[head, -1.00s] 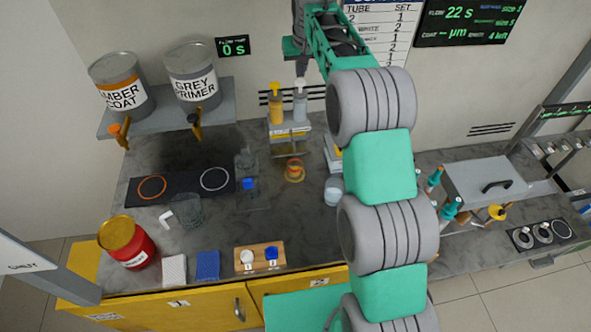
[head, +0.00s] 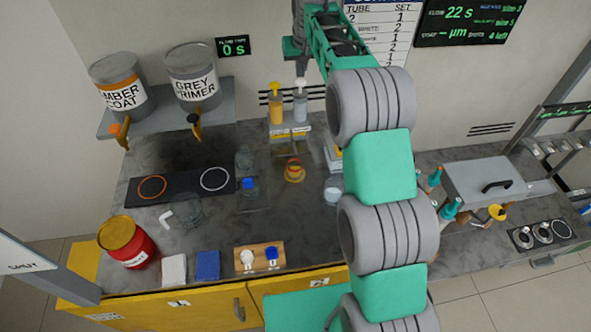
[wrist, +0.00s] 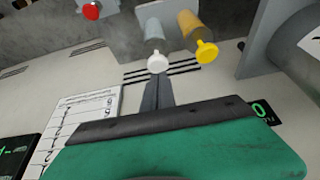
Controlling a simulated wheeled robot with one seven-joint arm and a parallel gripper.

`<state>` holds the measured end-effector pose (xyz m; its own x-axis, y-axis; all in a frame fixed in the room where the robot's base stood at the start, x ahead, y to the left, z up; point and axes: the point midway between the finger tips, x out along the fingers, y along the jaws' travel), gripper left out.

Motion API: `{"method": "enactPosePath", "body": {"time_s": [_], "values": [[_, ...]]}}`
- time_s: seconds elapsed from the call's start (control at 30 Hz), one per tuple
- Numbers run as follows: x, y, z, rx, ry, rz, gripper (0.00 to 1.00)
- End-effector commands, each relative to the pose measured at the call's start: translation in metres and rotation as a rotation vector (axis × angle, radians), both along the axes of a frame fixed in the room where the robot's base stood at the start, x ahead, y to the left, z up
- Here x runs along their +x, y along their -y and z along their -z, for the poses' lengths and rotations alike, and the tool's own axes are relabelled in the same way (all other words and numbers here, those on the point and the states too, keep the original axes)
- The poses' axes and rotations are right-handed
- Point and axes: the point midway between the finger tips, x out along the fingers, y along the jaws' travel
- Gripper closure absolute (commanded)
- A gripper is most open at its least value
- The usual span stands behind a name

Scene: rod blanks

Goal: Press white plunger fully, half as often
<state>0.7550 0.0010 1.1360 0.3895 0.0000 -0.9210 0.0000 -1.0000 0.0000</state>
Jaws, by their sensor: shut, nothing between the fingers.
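The white plunger (wrist: 157,63) tops a clear pump bottle (wrist: 150,28) in the wrist view. In the head view the white plunger (head: 300,83) is at the back of the bench, just right of the yellow plunger (head: 275,88). The yellow plunger also shows in the wrist view (wrist: 206,52). My gripper (wrist: 155,80) is shut and empty. Its fingertips are right at the white plunger in the wrist view; I cannot tell whether they touch it. In the head view my gripper (head: 301,72) is above the white plunger, its tips small.
The pumps stand on a small stand (head: 290,133) against the back wall. A yellow-orange cup (head: 294,172) sits in front. A shelf (head: 170,112) with two coating cans is to the left. The dark left wall display (head: 233,47) reads 0 s.

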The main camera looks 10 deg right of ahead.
Motion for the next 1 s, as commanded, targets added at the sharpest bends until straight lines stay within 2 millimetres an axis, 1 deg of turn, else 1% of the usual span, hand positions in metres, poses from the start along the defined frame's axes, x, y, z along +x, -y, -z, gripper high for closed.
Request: {"method": "enactPosePath", "body": {"time_s": [1.0], "values": [[0.000,0.000,0.037,0.000,-0.003,0.000,1.00]]}}
